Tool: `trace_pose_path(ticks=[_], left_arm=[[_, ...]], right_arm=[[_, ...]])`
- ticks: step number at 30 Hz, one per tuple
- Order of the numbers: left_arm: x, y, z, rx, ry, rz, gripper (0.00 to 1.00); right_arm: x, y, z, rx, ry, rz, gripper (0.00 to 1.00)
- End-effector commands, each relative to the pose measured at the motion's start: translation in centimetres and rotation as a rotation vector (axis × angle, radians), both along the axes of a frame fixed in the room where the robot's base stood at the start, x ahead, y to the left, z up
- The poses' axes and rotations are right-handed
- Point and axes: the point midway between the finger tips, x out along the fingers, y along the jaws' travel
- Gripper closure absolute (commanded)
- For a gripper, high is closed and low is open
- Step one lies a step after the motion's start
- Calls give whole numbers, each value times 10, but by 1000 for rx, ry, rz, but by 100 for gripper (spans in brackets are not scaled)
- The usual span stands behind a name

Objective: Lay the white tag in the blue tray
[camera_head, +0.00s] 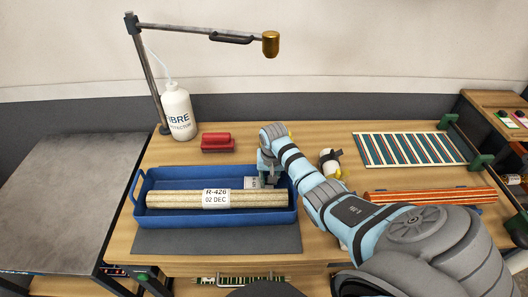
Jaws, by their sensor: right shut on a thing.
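The blue tray (146,183) stands on the wooden bench on a dark grey mat. A pale rolled rug (173,200) lies in it, with a label reading R-426 02 DEC around its middle. My right arm reaches in from the lower right. My right gripper (262,182) points down inside the right back part of the tray, behind the roll. It is shut on the white tag (252,183), of which only a small piece with dark print shows. I cannot tell whether the tag touches the tray floor. My left gripper is not in view.
A white bottle (178,112) and a lamp post (148,75) stand behind the tray, with a red block (217,142) nearby. A grey table (65,195) is at left.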

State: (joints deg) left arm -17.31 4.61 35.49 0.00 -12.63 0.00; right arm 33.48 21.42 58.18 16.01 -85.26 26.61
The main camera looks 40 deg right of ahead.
Motion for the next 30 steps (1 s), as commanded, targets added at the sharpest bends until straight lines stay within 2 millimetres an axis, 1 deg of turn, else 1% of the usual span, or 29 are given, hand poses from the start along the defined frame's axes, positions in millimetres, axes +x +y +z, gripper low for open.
trace_pose_path(ticks=[1,6,11,12,15,25,28,30], left_arm=[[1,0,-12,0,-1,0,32],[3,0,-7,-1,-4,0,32],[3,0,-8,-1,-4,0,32],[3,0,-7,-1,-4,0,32],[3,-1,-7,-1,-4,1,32],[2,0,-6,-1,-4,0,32],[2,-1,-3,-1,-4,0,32],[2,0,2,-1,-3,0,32]], right_arm=[[1,0,-11,0,-1,0,100],[1,1,-6,1,-2,2,100],[1,2,-9,1,-1,3,100],[2,2,-8,1,-1,3,71],[2,2,-8,1,-1,3,56],[1,1,-6,1,-2,2,56],[1,1,3,-1,-3,2,56],[0,2,15,0,-5,2,56]])
